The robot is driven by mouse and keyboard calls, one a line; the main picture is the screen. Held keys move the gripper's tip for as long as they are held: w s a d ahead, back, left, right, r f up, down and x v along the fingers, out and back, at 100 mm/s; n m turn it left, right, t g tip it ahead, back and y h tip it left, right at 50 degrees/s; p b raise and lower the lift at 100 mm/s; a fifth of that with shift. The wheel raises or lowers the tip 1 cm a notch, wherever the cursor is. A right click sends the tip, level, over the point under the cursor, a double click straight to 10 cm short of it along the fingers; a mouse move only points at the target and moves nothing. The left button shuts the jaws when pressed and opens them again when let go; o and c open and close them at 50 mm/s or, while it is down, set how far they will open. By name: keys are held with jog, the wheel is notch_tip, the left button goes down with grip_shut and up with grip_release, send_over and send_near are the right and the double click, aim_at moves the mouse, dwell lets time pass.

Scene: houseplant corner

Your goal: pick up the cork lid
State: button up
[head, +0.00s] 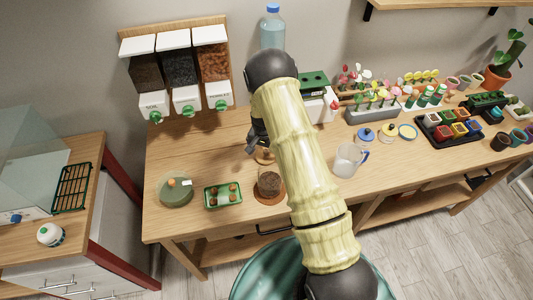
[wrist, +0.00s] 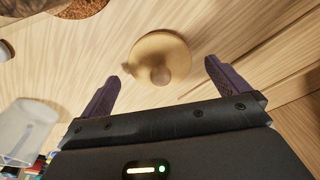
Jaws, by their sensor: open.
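The cork lid is a round, pale tan disc with a small knob, seen from above in the wrist view (wrist: 160,57). It lies on the wooden table, just beyond and between my fingertips. In the head view the lid (head: 264,157) shows partly behind my arm and gripper. My gripper (wrist: 162,72) is open and empty, with one dark finger to each side of the lid's near edge. In the head view my gripper (head: 252,146) hangs low over the table, partly hidden by my arm.
A clear mug (head: 347,160) stands right of my arm. Dispensers (head: 184,97) hang behind.

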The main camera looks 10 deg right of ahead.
jog(key=shift+w+f, duration=0.15)
jog(key=shift+f, duration=0.95)
jog(key=c, duration=1.1)
